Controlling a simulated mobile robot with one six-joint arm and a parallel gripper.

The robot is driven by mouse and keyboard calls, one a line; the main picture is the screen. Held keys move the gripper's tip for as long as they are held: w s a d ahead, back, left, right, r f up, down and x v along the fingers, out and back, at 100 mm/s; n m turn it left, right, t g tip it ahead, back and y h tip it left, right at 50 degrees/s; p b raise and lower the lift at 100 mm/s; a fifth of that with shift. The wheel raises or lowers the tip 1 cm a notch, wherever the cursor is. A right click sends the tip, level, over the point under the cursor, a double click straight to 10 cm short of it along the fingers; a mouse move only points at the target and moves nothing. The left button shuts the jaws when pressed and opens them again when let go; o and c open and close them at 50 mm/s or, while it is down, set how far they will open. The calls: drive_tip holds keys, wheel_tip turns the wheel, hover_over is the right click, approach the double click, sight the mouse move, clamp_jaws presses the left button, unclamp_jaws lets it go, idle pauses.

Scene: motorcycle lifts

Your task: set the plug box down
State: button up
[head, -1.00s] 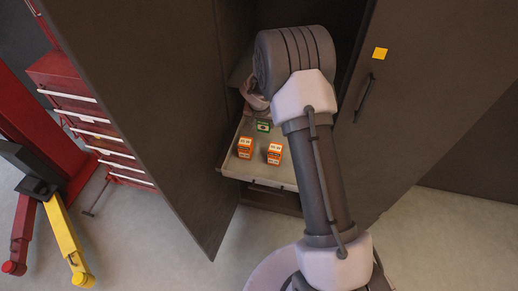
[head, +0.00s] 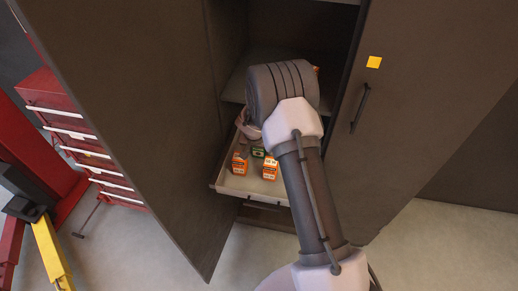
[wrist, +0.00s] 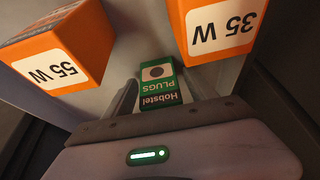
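The plug box (wrist: 158,84) is small and green, with a "Hobstel PLUGS" label that reads upside down in the wrist view. My gripper (wrist: 160,92) has a grey finger on each side of it, close against its sides, and looks shut on it. In the head view the plug box (head: 258,152) shows at the open drawer (head: 228,188), behind two orange boxes. Whether its underside touches the drawer floor I cannot tell. My arm hides part of the drawer and my gripper's fingers are hard to make out there.
The orange 55 W box (wrist: 62,52) and the orange 35 W box (wrist: 222,25) stand close on either side of my gripper. The open cabinet door (head: 130,110) is at left and a closed door (head: 430,100) at right. A red tool chest (head: 45,92) stands beyond.

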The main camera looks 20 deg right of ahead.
drive_tip(key=shift+r+p, duration=0.25)
drive_tip(key=shift+p, duration=0.05)
drive_tip(key=s+d+f+p+v, duration=0.1)
drive_tip(key=s+v, duration=0.1)
drive_tip(key=v, duration=1.4)
drive_tip(key=s+p+v, duration=0.2)
drive_tip(key=v, duration=1.5)
drive_tip(key=s+a+r+n+t+y, duration=0.1)
drive_tip(key=s+a+r+y, duration=0.1)
drive_tip(key=s, duration=0.8)
drive_tip(key=s+a+r+n+t+y, duration=0.1)
drive_tip(key=s+a+r, duration=0.3)
drive_tip(key=s, duration=0.6)
drive_tip(key=a+y, duration=0.1)
drive_tip(key=a, duration=0.1)
drive_tip(key=shift+s+a+r+y, duration=0.25)
drive_tip(key=shift+s+a+y, duration=0.05)
drive_tip(key=shift+s, duration=0.1)
